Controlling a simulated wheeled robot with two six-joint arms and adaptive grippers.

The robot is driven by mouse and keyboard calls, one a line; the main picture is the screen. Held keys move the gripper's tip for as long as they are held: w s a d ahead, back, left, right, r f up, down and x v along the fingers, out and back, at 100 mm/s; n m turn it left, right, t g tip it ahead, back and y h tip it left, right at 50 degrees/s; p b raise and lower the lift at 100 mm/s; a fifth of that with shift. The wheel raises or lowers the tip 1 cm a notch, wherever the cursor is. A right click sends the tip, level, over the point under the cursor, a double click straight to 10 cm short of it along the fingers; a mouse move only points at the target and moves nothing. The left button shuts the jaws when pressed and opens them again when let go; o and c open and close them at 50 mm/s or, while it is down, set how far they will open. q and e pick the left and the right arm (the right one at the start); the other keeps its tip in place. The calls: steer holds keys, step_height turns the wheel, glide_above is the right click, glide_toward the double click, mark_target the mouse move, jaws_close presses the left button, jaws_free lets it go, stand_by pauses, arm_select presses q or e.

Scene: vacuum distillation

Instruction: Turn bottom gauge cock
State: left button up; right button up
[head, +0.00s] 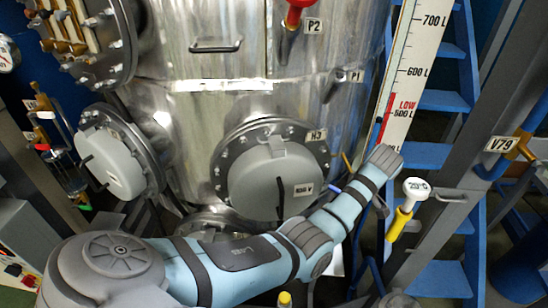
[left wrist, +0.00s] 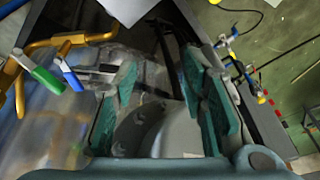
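In the left wrist view, my left gripper (left wrist: 160,90) is open, with its teal finger pads wide apart and nothing held between them. A cock with a green handle (left wrist: 47,80) and one with a blue handle (left wrist: 72,75) sit on brass pipes (left wrist: 60,42) to the left of the fingers, apart from them. In the head view, a blue handle (head: 333,188) and a brass lever (head: 347,162) show beside my left forearm. I cannot tell which is the bottom gauge cock. My left arm crosses the lower picture and its fingers are hidden there. My right gripper is not in view.
A sight glass (head: 68,172) stands at far left.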

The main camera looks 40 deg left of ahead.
arm_select(q)
steer(key=s+a+f+m+t+h, duration=0.1)
steer(key=s+a+f+m, duration=0.3)
steer(key=s+f+m, duration=0.5)
steer(key=s+f+t, duration=0.1)
steer(key=s+f, duration=0.2)
steer(key=s, duration=0.3)
steer(key=shift+f, duration=0.2)
